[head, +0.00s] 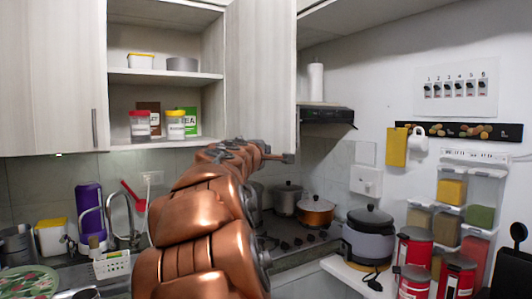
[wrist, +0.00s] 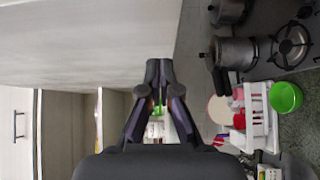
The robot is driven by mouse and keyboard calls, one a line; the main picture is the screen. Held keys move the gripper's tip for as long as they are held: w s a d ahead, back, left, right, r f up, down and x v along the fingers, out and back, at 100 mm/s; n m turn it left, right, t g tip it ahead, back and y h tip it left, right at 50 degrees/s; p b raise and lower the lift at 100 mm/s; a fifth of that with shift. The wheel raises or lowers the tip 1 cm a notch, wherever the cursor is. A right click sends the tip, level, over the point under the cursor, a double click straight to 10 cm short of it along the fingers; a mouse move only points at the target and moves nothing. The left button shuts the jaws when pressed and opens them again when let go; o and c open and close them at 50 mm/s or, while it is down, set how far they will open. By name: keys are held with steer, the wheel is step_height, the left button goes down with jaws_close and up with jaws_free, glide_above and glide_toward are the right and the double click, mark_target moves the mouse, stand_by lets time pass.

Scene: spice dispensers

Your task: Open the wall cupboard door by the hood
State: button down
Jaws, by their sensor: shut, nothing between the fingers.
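The pale wall cupboard door by the hood (head: 262,75) stands swung out, with the cupboard's shelves (head: 165,76) exposed to its left. In the wrist view this door (wrist: 90,45) is the large pale panel at upper left. My gripper (head: 288,158) is at the door's lower right corner in the head view, just below its bottom edge. In the wrist view my gripper (wrist: 158,70) has its fingertips together and empty, in front of the panel near its edge. I cannot tell whether it touches the door. No handle shows on this door.
The dark hood (head: 327,115) is right of the door. A closed cupboard door (head: 50,70) with a bar handle is at left. Jars (head: 140,124) stand on the lower shelf. Pots (head: 316,211) are on the hob below. A white rack (wrist: 258,118) shows in the wrist view.

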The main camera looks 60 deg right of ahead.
steer(key=shift+a, duration=0.1)
steer(key=w+b+v, duration=0.1)
steer(key=b+v, duration=0.1)
steer(key=v, duration=1.1)
steer(key=shift+w+a, duration=0.2)
steer(key=shift+w, duration=0.15)
